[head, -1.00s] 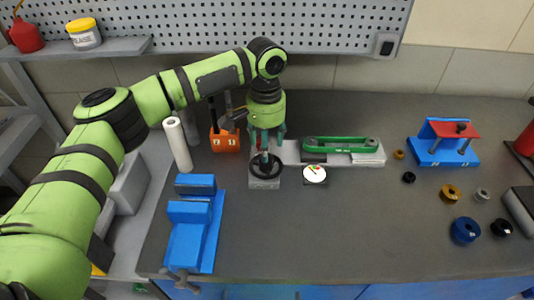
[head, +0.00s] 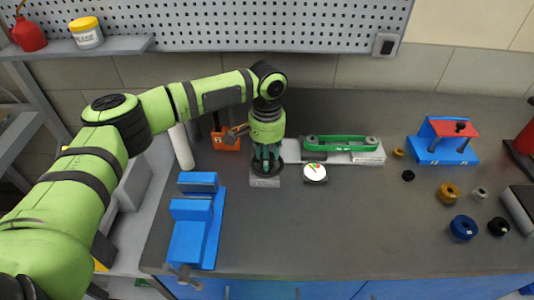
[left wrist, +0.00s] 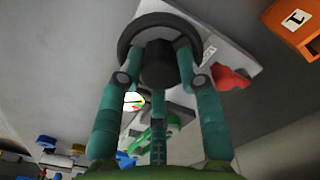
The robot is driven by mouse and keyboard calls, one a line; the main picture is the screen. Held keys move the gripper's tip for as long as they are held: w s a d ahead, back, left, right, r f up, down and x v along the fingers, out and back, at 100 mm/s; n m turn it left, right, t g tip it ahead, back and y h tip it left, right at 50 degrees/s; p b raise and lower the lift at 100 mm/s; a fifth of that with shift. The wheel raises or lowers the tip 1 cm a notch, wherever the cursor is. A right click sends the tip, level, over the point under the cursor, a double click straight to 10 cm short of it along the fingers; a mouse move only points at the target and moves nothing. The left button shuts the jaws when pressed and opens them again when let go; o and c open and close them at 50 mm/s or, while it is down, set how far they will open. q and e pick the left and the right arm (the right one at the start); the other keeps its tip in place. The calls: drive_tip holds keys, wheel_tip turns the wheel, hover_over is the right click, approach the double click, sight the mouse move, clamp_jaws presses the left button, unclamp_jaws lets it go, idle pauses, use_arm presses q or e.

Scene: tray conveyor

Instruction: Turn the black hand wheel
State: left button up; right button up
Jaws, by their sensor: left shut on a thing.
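The black hand wheel (head: 278,167) sits on a small grey block at the front left end of the belt unit. My left gripper (head: 267,163) points down over the wheel, with its fingers at the wheel. In the left wrist view the wheel (left wrist: 131,34) shows as a dark ring, and the teal fingers (left wrist: 157,68) are closed around its dark hub. The fingers hide part of the wheel in the head view. A round gauge (head: 315,172) with a coloured dial lies just right of the wheel. My right gripper is not in view.
The green belt (head: 340,143) runs right of the wheel on a pale base. A blue vise (head: 196,225) stands at front left, an orange block (head: 225,139) behind left. Several rings and a blue-red fixture (head: 443,141) lie right. The front middle is clear.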

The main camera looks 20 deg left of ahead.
use_arm(q)
drive_tip(key=m+p, duration=0.2)
drive_tip(key=p, duration=0.1)
drive_tip(key=shift+s+r+p, duration=0.15)
drive_tip(key=shift+r+p, duration=0.1)
drive_tip(key=shift+p, duration=0.05)
drive_tip(key=shift+f+m+p, duration=0.25)
drive_tip(key=shift+m+p, duration=0.45)
drive_tip(key=shift+m, duration=0.3)
drive_tip(key=shift+f, duration=0.1)
drive_tip(key=o, duration=1.2)
drive_tip(key=shift+c, duration=0.2)
wheel_tip(320, 180, up, 12)
